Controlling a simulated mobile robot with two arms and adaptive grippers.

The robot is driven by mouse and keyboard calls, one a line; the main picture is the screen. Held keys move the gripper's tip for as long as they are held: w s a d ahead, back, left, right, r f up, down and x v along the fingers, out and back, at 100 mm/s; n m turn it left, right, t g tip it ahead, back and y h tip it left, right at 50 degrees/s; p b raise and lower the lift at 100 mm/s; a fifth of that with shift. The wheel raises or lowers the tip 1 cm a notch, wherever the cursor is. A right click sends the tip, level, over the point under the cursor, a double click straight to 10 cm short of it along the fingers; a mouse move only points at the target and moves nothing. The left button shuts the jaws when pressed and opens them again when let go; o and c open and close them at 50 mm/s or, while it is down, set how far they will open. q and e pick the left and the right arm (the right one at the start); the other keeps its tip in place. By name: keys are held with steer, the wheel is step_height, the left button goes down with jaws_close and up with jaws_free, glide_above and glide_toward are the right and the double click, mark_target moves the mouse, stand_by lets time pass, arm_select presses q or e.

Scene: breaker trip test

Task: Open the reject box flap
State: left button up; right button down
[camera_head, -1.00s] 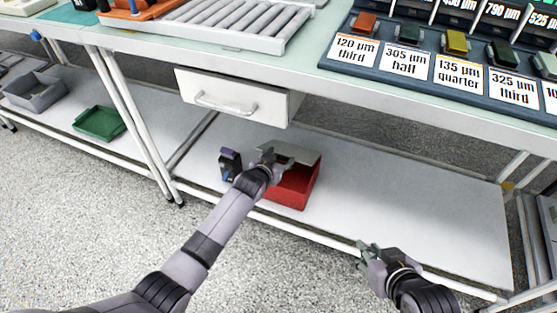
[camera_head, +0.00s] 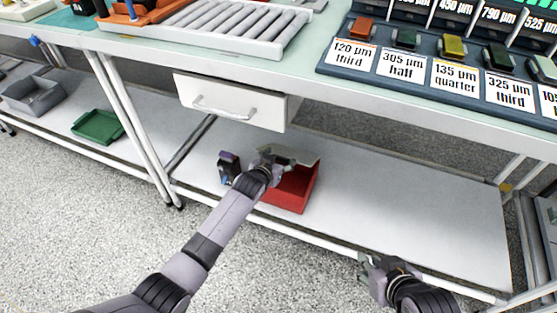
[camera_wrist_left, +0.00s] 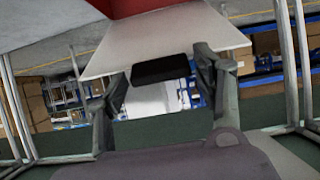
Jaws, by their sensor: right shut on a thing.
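The red reject box (camera_head: 297,190) stands on the lower shelf under the bench. Its pale grey flap (camera_head: 304,156) is raised at a tilt, and part of the red inside shows below it. My left gripper (camera_head: 272,161) is at the flap's left side. In the left wrist view the flap (camera_wrist_left: 185,38) lies ahead with a black handle (camera_wrist_left: 160,70) between my left fingers (camera_wrist_left: 160,97), which are apart. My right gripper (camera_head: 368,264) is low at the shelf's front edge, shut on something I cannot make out.
A dark device (camera_head: 228,167) stands just left of the box. A white drawer (camera_head: 228,98) with a bar handle hangs above. The shelf (camera_head: 410,200) is clear to the right. Green (camera_head: 98,126) and grey (camera_head: 34,95) bins sit on the left shelf.

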arm_select(q)
steer(key=shift+o, duration=0.6)
steer(key=shift+f, duration=0.1)
steer(key=shift+s, duration=0.1)
steer(key=shift+a, duration=0.1)
steer(key=v, duration=1.2)
steer(key=shift+c, duration=0.4)
